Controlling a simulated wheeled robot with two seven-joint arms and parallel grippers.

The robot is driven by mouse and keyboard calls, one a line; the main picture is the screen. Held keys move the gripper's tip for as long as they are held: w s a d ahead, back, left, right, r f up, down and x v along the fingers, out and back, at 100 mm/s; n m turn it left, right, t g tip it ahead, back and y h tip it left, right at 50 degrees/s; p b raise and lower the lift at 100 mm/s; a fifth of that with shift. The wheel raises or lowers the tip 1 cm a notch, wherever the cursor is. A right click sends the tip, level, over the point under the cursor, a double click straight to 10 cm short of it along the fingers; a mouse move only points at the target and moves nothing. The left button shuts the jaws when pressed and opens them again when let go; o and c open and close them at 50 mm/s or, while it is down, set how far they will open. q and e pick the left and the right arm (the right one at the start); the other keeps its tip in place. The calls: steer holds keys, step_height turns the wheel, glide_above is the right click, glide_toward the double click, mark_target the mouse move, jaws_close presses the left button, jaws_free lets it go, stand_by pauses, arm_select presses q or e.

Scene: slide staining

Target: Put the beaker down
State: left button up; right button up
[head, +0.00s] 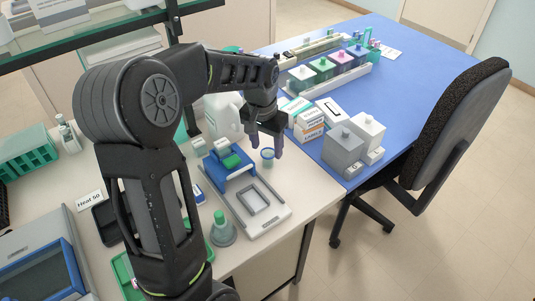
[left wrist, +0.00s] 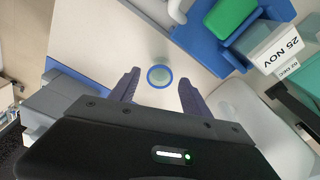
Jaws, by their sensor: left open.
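The beaker (head: 267,157) is a small cup with a blue rim and greenish inside. It stands upright on the white bench, close to the bench's right part. My left gripper (head: 266,144) is just above it, pointing down, with its fingers spread. In the left wrist view the beaker (left wrist: 160,76) appears between the two open fingertips (left wrist: 159,77), with a gap on each side, so the fingers do not touch it. My right gripper is not in view.
A blue and white device (head: 242,175) with a grey frame lies left of the beaker. A white jug (head: 222,115) stands behind. Label boxes (head: 308,122) and grey blocks (head: 344,150) are on the blue table to the right. A green-capped flask (head: 220,228) stands in front.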

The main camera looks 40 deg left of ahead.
arm_select(q)
step_height(320, 180, up, 7)
steer(key=s, duration=0.1)
steer(key=shift+r, duration=0.15)
stand_by(0.6)
